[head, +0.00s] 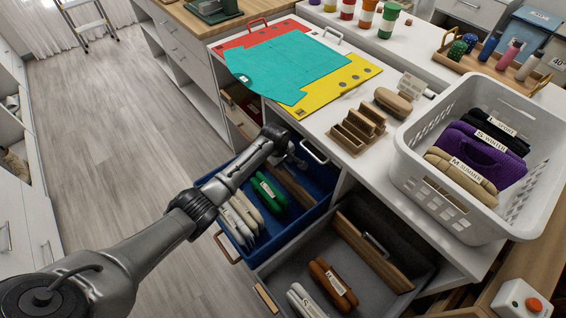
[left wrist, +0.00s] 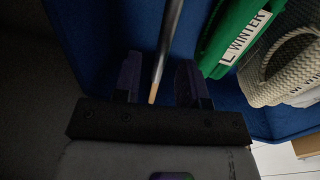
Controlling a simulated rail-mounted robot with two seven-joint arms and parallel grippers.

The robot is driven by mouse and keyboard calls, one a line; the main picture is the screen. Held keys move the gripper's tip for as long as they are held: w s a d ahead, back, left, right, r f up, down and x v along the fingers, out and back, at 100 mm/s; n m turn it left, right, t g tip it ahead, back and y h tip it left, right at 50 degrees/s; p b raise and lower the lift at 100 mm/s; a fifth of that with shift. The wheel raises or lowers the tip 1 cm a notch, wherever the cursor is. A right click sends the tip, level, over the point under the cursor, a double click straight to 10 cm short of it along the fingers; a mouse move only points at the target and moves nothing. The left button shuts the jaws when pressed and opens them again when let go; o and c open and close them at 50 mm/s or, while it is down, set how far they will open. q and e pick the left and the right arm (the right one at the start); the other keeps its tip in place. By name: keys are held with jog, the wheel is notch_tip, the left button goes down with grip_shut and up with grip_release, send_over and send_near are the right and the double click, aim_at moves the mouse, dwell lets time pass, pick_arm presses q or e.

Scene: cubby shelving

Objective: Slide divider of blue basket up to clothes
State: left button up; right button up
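The blue basket (head: 229,247) sits in the pulled-out drawer area at centre. It holds a green folded garment (head: 268,192) and several cream ones (head: 238,220) toward its front left. A wooden divider (head: 294,187) stands behind them, apart from the green garment. My left gripper (head: 293,160) reaches into the back of the basket at the divider; its fingers are largely hidden in the head view. In the left wrist view, the fingers (left wrist: 158,78) are spread on either side of the thin divider (left wrist: 168,40), seen edge-on, with gaps visible. The green garment, labelled L WINTER (left wrist: 240,42), lies to the right. My right gripper is out of view.
A grey basket (head: 290,262) with its own divider (head: 372,250) and brown clothes (head: 333,286) is beside the blue one. Above is a white counter with a white laundry basket (head: 440,205), a wooden holder (head: 357,132) and coloured sheets (head: 290,65).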

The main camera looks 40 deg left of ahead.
pick_arm(q)
grip_shut()
dwell(0.4)
